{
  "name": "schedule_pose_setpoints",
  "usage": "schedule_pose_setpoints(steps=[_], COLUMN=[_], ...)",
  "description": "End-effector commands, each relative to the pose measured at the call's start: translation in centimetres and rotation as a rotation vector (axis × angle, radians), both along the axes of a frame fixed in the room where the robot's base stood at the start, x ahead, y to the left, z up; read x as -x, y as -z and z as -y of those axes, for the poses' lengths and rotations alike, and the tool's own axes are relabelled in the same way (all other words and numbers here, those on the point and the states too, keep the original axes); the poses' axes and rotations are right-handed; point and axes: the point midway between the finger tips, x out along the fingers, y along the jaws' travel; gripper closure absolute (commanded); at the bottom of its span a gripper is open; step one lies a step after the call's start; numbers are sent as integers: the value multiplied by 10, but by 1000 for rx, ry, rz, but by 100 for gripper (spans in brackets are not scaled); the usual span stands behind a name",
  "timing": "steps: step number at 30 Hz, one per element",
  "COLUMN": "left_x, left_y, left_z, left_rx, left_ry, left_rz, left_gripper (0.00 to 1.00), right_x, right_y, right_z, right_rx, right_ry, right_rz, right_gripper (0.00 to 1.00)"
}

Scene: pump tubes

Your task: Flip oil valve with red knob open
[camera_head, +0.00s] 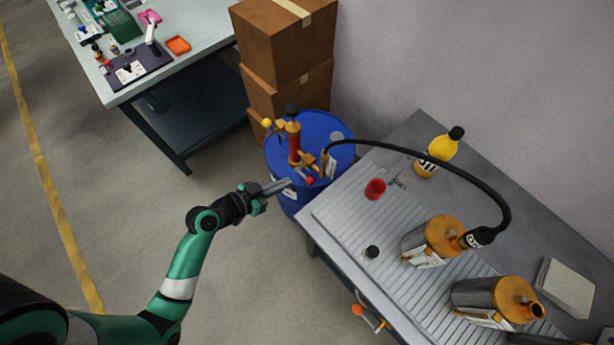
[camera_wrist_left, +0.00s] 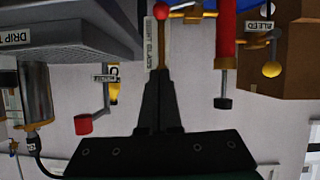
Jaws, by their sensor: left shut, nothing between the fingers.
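A blue drum (camera_head: 335,152) stands beside the grey bench, with a red hand pump (camera_head: 294,142) upright on top. A valve with a small red knob (camera_head: 310,181) sits low at the pump's front, on the drum top. My left gripper (camera_head: 289,183) is shut and empty, its fingertips just left of the red knob. In the left wrist view my closed fingers (camera_wrist_left: 160,72) point up toward the red knob (camera_wrist_left: 161,12) on its yellow stem. Whether they touch it is unclear. My right gripper does not show.
A black hose (camera_head: 420,153) arches from the pump to a metal can (camera_head: 443,238) on the grey bench (camera_head: 335,215). Stacked cardboard boxes (camera_head: 282,40) are behind the drum. Floor left of the drum is clear.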

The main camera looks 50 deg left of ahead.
Motion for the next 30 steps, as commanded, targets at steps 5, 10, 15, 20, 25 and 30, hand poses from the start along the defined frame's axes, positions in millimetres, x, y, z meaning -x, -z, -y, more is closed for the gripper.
schedule_pose_setpoints(steps=[5, 10, 15, 20, 25, 30], left_x=[1, -7, -32, -64, -91, -84], left_y=[7, 10, 23, 39, 59, 82], left_z=[-6, -5, -3, 0, 2, 3], left_rx=[0, -1, -1, -1, -1, -1], left_ry=[-17, -14, -10, -11, -13, -15], left_rz=[0, 1, 1, 2, 0, 0], left_gripper=[100, 100, 100, 100, 100, 100], right_x=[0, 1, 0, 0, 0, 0], right_y=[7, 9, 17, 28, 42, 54], right_z=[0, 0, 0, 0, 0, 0], right_rx=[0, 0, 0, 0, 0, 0], right_ry=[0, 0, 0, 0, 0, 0], right_rz=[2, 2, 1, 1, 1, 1], right_gripper=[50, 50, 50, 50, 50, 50])
